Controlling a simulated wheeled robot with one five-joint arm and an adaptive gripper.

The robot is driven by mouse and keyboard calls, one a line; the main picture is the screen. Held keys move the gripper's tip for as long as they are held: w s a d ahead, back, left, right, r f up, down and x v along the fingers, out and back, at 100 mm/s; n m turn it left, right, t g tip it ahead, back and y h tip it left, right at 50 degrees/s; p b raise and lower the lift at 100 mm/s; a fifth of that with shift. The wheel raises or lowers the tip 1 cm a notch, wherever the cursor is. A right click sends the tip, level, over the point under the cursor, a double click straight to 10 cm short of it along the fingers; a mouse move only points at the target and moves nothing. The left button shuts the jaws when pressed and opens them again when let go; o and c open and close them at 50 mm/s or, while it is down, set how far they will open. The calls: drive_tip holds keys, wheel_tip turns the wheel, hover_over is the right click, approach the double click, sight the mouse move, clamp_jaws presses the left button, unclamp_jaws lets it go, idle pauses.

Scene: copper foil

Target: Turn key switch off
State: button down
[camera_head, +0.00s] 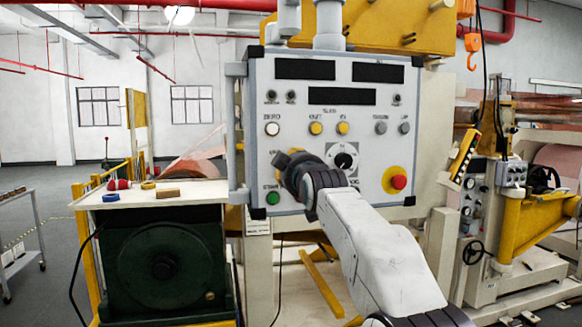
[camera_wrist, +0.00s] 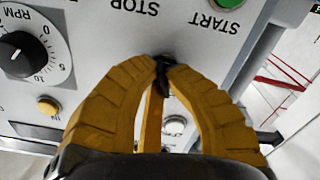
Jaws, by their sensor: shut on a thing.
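My gripper (camera_head: 287,160) reaches the left part of the grey control panel (camera_head: 300,98), above the green START button (camera_head: 272,198). In the wrist view, the two yellow fingers of my gripper (camera_wrist: 163,68) close together at their tips on a small black key switch (camera_wrist: 165,59). The switch sits near the STOP lettering on the panel. Only a dark bit of it shows between the fingertips, so its turn angle cannot be told. In the head view my gripper and arm hide the switch.
The RPM dial (camera_head: 342,160) is right of my gripper, and a red stop button on a yellow base (camera_head: 397,182) is farther right. Yellow, white and grey buttons run above. A table (camera_head: 128,198) with small items stands at left.

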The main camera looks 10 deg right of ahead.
drive_tip(key=shift+r+n, duration=0.15)
drive_tip(key=shift+n, duration=0.35)
drive_tip(key=c, duration=1.3)
unclamp_jaws()
drive_tip(key=shift+s, duration=0.15)
drive_tip(key=s, duration=1.1)
drive_tip(key=shift+s, duration=0.4)
drive_tip(key=shift+a, duration=0.1)
